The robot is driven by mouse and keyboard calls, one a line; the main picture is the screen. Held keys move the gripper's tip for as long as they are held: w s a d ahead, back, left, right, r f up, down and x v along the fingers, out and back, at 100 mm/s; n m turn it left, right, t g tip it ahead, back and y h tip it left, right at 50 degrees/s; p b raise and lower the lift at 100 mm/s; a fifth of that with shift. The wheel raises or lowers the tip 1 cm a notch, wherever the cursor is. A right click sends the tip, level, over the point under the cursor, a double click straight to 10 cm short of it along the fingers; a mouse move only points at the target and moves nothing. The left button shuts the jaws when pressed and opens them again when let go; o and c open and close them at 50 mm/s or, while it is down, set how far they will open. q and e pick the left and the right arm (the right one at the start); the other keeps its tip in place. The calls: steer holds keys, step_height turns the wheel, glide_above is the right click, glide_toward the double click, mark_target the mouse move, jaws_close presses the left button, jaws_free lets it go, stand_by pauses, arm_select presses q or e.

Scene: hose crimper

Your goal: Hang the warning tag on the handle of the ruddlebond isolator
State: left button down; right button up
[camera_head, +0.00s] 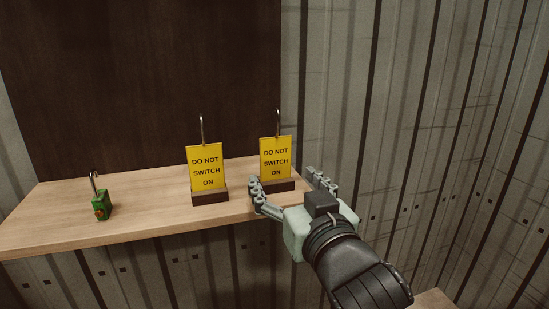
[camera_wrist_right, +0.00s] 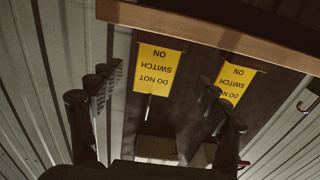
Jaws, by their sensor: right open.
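Two yellow warning tags reading "DO NOT SWITCH ON" stand upright in dark wooden blocks on a shelf, each with a metal hook on top. One is the right tag (camera_head: 275,155), the other the left tag (camera_head: 204,166). My right gripper (camera_head: 284,180) is open and empty, in front of the right tag, its fingers spread to either side of that tag's base. In the wrist view, which is upside down, the right tag (camera_wrist_right: 155,68) appears between the fingers and the left tag (camera_wrist_right: 240,82) is partly behind one finger. No isolator is recognisable. My left gripper is out of view.
The wooden shelf (camera_head: 145,218) runs across the front of a dark brown panel (camera_head: 140,80). A green padlock-like object (camera_head: 101,206) with a metal shackle stands at its left. Corrugated metal walls (camera_head: 420,100) rise at the right. The shelf between padlock and left tag is clear.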

mark_target(276, 165)
steer(key=x, duration=0.6)
steer(key=shift+w+d+r+p, duration=0.1)
steer(key=shift+w+d+p, duration=0.05)
steer(key=shift+w+p, duration=0.15)
steer(key=c, duration=0.5)
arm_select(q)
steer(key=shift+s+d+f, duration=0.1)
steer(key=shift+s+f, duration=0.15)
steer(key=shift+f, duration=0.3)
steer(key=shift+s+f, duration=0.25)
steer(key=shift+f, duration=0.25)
arm_select(e)
steer(key=c, duration=0.6)
